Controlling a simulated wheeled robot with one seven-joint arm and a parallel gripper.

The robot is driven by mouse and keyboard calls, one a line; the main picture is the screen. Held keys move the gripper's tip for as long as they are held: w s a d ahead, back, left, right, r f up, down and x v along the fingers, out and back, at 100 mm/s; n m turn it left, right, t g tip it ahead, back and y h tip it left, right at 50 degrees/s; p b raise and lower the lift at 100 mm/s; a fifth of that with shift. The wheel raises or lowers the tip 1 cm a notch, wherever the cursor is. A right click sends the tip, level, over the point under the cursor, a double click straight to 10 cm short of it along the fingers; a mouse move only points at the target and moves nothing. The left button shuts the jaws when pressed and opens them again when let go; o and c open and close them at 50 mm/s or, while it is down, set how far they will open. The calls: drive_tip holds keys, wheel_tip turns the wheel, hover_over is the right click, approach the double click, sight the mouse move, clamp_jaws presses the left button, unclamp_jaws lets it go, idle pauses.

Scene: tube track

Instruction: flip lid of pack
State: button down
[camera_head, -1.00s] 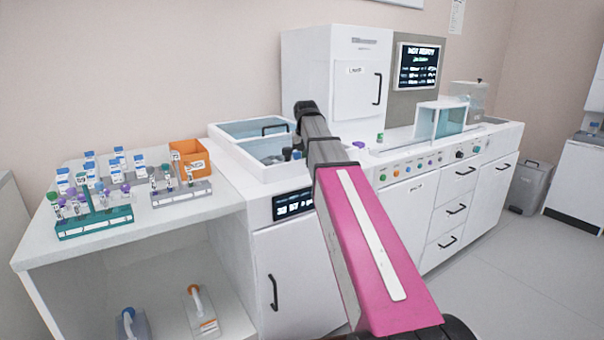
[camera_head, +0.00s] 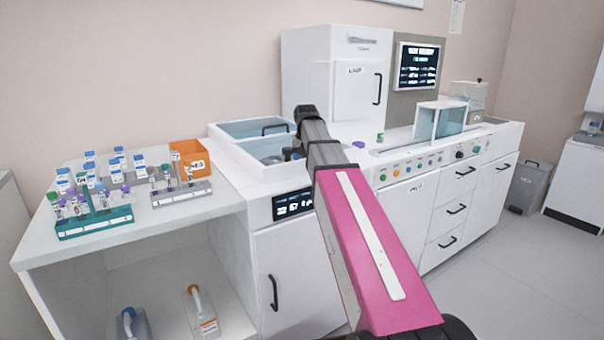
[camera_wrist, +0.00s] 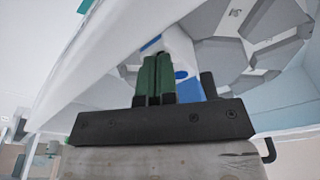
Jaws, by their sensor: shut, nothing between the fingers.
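My gripper (camera_wrist: 156,60) shows in the wrist view with its two green fingers shut together and nothing between them. Right behind the fingers is a white piece with blue parts (camera_wrist: 181,75), which looks like the pack. The fingers hide much of it, so I cannot tell whether they touch it or how its lid stands. In the head view my arm reaches over the open bay (camera_head: 262,150) at the left of the white machine. My arm mostly hides the gripper there, and no pack can be made out.
Grey wedge-shaped segments (camera_wrist: 222,57) form a ring in the wrist view. A white rim (camera_wrist: 95,65) runs close along the fingers' left. On the left counter stand a teal tube rack (camera_head: 95,222), a grey rack (camera_head: 182,193) and an orange box (camera_head: 188,158).

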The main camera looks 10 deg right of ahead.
drive_tip(key=shift+r, duration=2.75)
drive_tip(key=w+a, duration=0.3)
drive_tip(key=w, duration=0.5)
drive_tip(key=shift+w+a, duration=0.25)
drive_tip(key=shift+a, duration=0.05)
drive_tip(key=shift+f, duration=0.15)
drive_tip(key=shift+f, duration=1.5)
drive_tip(key=shift+s+f, duration=0.15)
drive_tip(key=shift+f, duration=0.15)
